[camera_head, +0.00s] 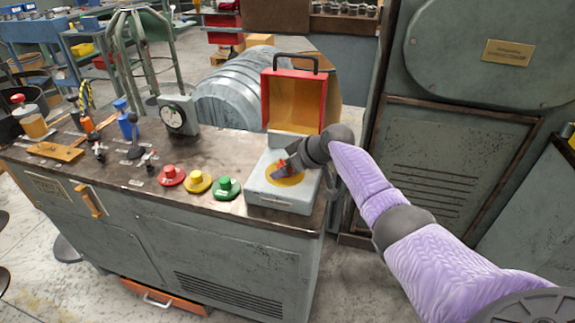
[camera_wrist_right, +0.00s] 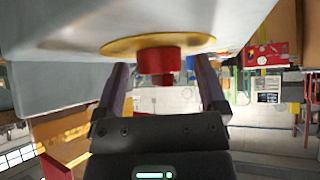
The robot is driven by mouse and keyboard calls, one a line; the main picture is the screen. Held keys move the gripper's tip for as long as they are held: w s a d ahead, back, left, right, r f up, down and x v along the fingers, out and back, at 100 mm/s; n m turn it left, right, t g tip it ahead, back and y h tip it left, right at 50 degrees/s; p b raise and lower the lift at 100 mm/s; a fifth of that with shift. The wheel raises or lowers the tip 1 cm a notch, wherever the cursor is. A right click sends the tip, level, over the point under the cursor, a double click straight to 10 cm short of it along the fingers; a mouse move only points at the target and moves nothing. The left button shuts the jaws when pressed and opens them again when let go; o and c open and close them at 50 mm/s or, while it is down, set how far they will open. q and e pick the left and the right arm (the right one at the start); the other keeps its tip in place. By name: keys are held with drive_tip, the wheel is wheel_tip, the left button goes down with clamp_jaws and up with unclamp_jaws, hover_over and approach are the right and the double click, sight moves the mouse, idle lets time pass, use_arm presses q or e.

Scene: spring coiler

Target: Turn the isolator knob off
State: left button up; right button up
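The isolator knob (camera_head: 281,164) is red and sits on a yellow disc (camera_head: 290,179) on top of a grey box (camera_head: 282,202) at the right end of the bench. My right gripper (camera_head: 286,163) is at the knob and partly hides it. In the right wrist view the red knob (camera_wrist_right: 158,62) stands between the two fingers of my right gripper (camera_wrist_right: 160,72). The fingers are apart, with a small gap visible on each side of the knob. The yellow disc (camera_wrist_right: 120,46) lies just beyond them. My left gripper is not in view.
A red lid (camera_head: 265,98) with a black handle stands open behind the box. Red (camera_head: 171,176), yellow (camera_head: 197,182) and green (camera_head: 228,188) push buttons sit left of it. A dial gauge (camera_head: 174,117) and small levers stand farther left. A large cabinet (camera_head: 455,150) rises at right.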

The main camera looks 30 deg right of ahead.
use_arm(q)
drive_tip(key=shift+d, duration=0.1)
use_arm(e)
drive_tip(key=shift+s+r, duration=0.15)
drive_tip(key=shift+r, duration=0.2)
drive_tip(key=p+v, duration=0.5)
drive_tip(key=v, duration=0.3)
drive_tip(key=shift+s+d+r, duration=0.15)
drive_tip(key=shift+s+r, duration=0.1)
drive_tip(key=shift+r, duration=0.05)
drive_tip(key=shift+s+r+p, duration=0.15)
drive_tip(key=shift+p, duration=0.15)
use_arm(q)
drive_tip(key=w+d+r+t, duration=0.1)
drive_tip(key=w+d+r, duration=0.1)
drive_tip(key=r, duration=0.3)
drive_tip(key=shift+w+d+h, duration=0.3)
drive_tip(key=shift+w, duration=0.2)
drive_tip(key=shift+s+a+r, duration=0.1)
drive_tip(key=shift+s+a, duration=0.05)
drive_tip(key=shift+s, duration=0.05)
use_arm(e)
drive_tip(key=shift+s, duration=0.1)
